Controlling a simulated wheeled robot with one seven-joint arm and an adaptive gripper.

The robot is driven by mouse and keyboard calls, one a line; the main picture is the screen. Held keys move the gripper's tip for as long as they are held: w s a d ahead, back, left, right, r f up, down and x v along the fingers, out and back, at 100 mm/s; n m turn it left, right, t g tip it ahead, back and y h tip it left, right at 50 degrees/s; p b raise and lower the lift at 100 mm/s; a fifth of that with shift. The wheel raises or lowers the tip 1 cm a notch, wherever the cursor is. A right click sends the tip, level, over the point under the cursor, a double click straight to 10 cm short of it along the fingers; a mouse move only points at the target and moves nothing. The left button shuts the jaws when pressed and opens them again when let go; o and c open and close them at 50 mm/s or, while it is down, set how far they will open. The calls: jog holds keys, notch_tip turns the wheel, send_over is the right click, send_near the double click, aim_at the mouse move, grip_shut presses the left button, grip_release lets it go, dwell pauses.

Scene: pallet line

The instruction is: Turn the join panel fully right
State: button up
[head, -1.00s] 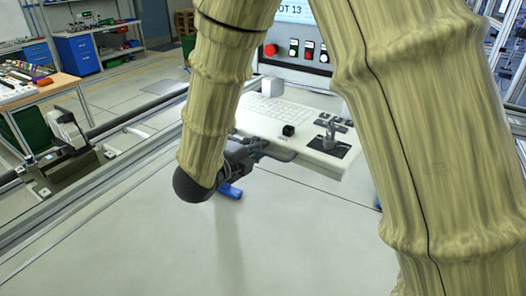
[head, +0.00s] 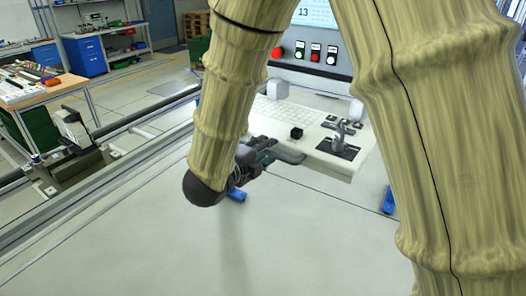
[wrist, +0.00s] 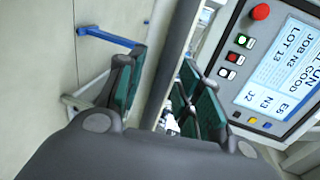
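The panel is a control console with a pale keyboard shelf (head: 318,152), a joystick (head: 340,135) and an upright screen unit with buttons (head: 310,62). The screen (wrist: 288,62) shows large at the right in the wrist view. My gripper (head: 285,157) is at the shelf's near left edge in the head view. In the wrist view my gripper (wrist: 165,88) has its two green-padded fingers apart, with a long grey bar (wrist: 181,45) running between or just beyond them. I cannot tell whether they touch it. My arm hides part of the console.
A black knob (head: 296,133) stands on the shelf. Blue feet (head: 389,200) show on the floor below. A metal rail and a fixture (head: 75,135) are at the left, with a tool table (head: 35,88) behind. The pale floor in front is clear.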

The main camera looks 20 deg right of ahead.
jog(key=v, duration=1.2)
jog(key=shift+a+f, duration=0.1)
